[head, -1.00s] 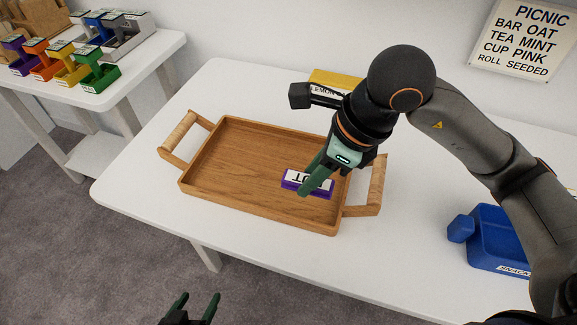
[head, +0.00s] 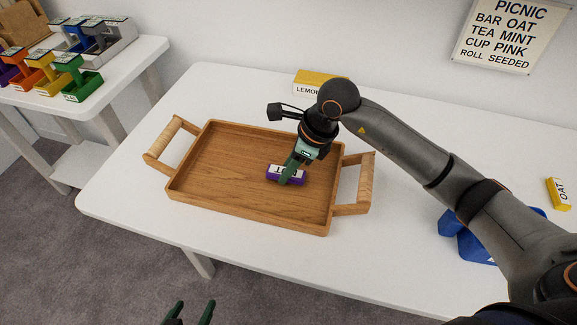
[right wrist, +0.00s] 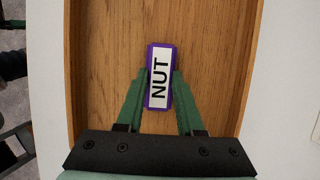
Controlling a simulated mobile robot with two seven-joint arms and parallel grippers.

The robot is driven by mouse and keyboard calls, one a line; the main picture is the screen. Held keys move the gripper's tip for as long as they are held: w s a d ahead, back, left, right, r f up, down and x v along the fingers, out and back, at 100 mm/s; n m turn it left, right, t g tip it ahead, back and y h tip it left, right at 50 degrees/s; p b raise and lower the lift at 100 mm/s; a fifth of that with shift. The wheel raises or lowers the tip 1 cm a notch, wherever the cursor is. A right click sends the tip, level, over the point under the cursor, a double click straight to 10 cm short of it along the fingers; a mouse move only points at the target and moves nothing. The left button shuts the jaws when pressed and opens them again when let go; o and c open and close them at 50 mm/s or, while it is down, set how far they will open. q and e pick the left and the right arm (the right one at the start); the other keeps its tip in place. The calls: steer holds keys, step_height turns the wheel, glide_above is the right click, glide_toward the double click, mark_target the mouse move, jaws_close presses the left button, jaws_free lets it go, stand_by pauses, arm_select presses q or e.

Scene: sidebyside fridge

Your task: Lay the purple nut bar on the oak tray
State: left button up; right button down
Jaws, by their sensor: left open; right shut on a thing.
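The purple nut bar (head: 287,174) with a white NUT label is in the right part of the oak tray (head: 215,180), over its floor. In the right wrist view the bar (right wrist: 159,78) lies between the green fingers of my right gripper (right wrist: 160,92), which is shut on its sides. Wooden tray floor shows all around it. In the head view my right gripper (head: 291,170) points down into the tray. Whether the bar touches the tray floor is hard to tell. My left gripper (head: 190,312) is open and empty at the bottom edge, in front of the table.
A yellow LEMON box (head: 318,82) stands behind the tray. A blue container (head: 468,240) is at the right, partly behind my arm, with a yellow OAT bar (head: 558,194) beyond it. A side table at the left holds coloured bins (head: 82,82). A PICNIC sign (head: 507,36) hangs on the wall.

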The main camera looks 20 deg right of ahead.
steer(key=shift+f, duration=0.1)
steer(key=shift+f, duration=0.15)
steer(key=c, duration=0.5)
jaws_free()
steer(key=shift+c, duration=0.2)
steer(key=v, duration=1.2)
steer(key=shift+r+p, duration=0.25)
steer(key=shift+p, duration=0.2)
